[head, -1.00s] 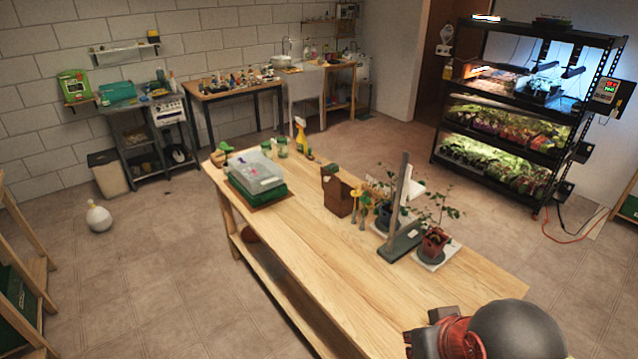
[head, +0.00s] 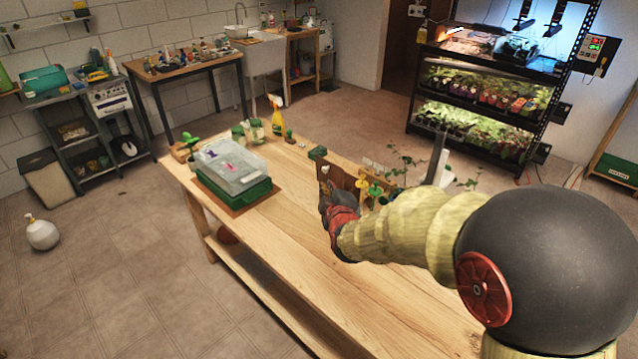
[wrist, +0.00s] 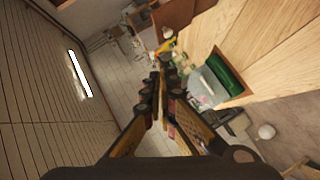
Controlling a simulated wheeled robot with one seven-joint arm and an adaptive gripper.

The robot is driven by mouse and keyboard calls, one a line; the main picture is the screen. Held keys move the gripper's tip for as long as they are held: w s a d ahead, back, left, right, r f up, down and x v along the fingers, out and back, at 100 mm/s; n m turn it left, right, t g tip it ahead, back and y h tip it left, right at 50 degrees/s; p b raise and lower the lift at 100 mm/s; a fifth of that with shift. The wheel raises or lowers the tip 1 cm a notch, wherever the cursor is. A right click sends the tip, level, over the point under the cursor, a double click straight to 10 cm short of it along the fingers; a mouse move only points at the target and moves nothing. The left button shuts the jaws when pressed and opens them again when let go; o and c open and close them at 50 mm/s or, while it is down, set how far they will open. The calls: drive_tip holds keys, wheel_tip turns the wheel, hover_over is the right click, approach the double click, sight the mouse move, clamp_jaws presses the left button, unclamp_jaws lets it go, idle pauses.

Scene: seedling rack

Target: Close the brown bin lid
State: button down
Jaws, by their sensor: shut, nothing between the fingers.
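The brown bin (head: 347,181) stands on the wooden table (head: 290,240) in the head view, just behind my gripper. Its brown panels stand up, but my gripper covers its lower front, and I cannot clearly tell its lid from its walls. My gripper (head: 326,192) is in front of the bin's left part in this view; I cannot tell whether they touch. In the wrist view my gripper's fingers (wrist: 160,80) come together at the tips with nothing held.
A green tray with a clear cover (head: 237,168) sits at the table's far left end. A yellow spray bottle (head: 277,116) and jars stand behind it. Potted plants and an upright post (head: 437,158) are right of the bin. The table's front middle is clear.

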drive_tip(key=w+a+f+n+t+b, duration=0.1)
drive_tip(key=w+a+f+n+t, duration=0.15)
drive_tip(key=f, duration=0.25)
drive_tip(key=w+a+f+n+t+b, duration=0.1)
drive_tip(key=a+f+n, duration=0.15)
drive_tip(key=f, duration=0.25)
drive_tip(key=w+d+b, duration=0.2)
drive_tip(key=w+b, duration=0.2)
drive_tip(key=w, duration=0.9)
drive_tip(key=shift+d+r+h, duration=0.25)
drive_tip(key=shift+r+h, duration=0.05)
drive_tip(key=shift+r, duration=0.15)
drive_tip(key=shift+w, duration=0.1)
drive_tip(key=shift+w+d+r+p, duration=0.25)
drive_tip(key=shift+d+r+p, duration=0.05)
drive_tip(key=shift+p, duration=0.1)
